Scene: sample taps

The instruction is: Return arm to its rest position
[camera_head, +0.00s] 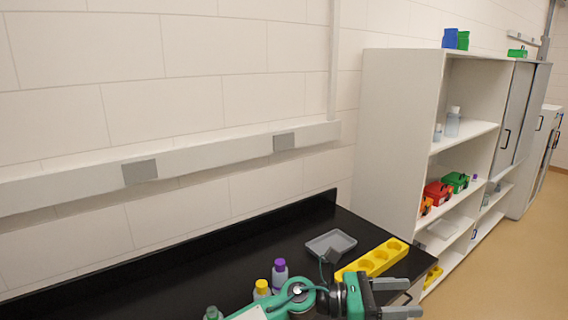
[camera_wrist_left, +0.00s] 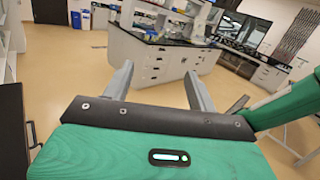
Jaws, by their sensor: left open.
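My left gripper (camera_head: 404,298) is at the bottom right of the head view, past the yellow block at the bench's right end. Its two grey fingers are apart with nothing between them. In the left wrist view the gripper (camera_wrist_left: 158,72) is also open and empty, pointing out over the floor toward a distant lab bench. The green and black left arm covers part of the bench in the head view. My right gripper is not visible.
The black bench (camera_head: 215,271) holds a purple-capped bottle (camera_head: 280,277), a yellow-capped bottle (camera_head: 262,288), a green-capped bottle (camera_head: 212,313), a grey tray (camera_head: 330,244) and a yellow block with round holes (camera_head: 372,261). A white shelf unit (camera_head: 395,130) stands beyond. The wrist view shows open floor (camera_wrist_left: 70,70).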

